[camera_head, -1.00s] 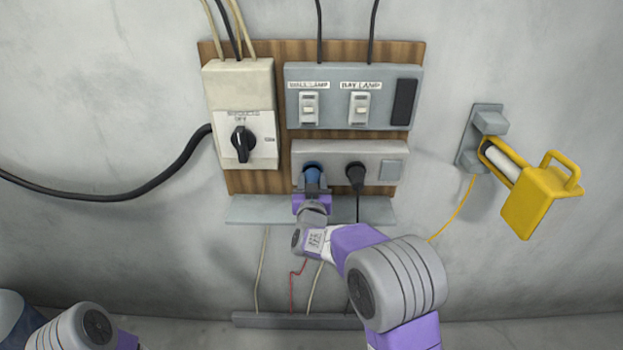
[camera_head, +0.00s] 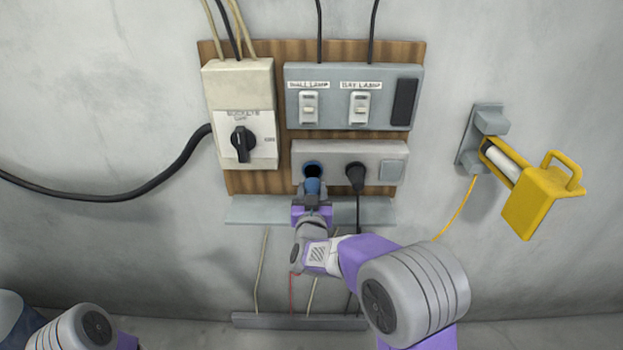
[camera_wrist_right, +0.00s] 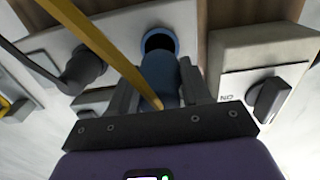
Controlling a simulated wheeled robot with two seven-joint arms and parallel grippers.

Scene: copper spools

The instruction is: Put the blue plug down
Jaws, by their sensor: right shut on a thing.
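The blue plug (camera_head: 312,187) is held in my right gripper (camera_head: 312,198), just below and in front of the left socket (camera_head: 312,169) on the grey socket strip. The socket's dark opening with its blue rim shows above the plug. In the right wrist view the blue plug (camera_wrist_right: 160,76) sits between the fingers of my right gripper (camera_wrist_right: 160,92), which is shut on it. The blue-rimmed socket (camera_wrist_right: 159,41) is open just beyond. The left gripper is not visible; only part of my left arm shows at the lower left.
A black plug (camera_head: 355,177) sits in the right socket. A grey ledge (camera_head: 260,210) runs below the strip. A rotary switch box (camera_head: 240,115) is at left, and a lamp switch panel (camera_head: 335,95) is above. A yellow holder (camera_head: 540,195) hangs at right. A yellow strip crosses the wrist view.

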